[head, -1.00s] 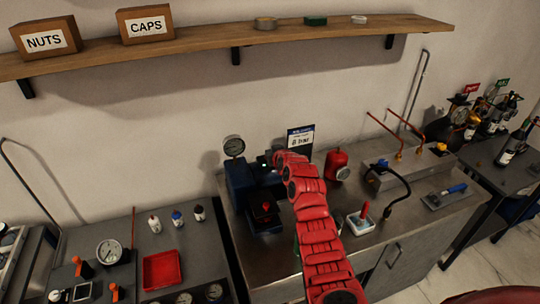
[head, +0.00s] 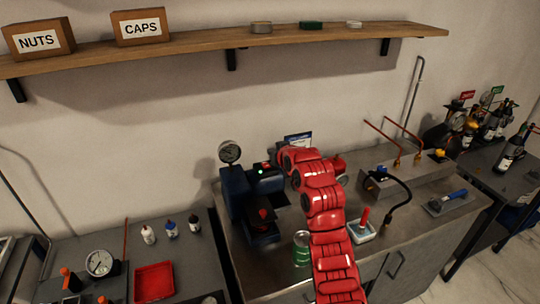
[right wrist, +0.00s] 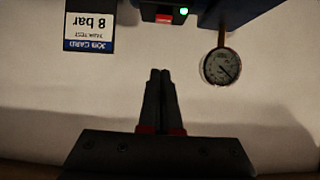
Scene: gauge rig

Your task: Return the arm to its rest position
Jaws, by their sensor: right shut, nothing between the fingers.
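My red right arm reaches up from the lower middle of the head view over the steel bench. Its gripper is hidden there behind the arm's far end. In the right wrist view my right gripper (right wrist: 160,75) is shut and empty, its two dark fingers together against a pale wall. The blue rig (head: 237,192) with a round gauge (head: 229,152) and a lit green lamp (head: 261,171) stands left of the arm. The gauge (right wrist: 221,66) and a job card (right wrist: 88,30) reading 8 bar appear upside down in the wrist view, apart from the fingers. My left gripper is not in view.
A green can (head: 301,248) stands close left of the arm. A red-handled switch box (head: 361,229) is close on its right. A red cylinder is partly behind the arm. A shelf (head: 230,51) with boxes runs above. A red tray (head: 154,281) lies at left.

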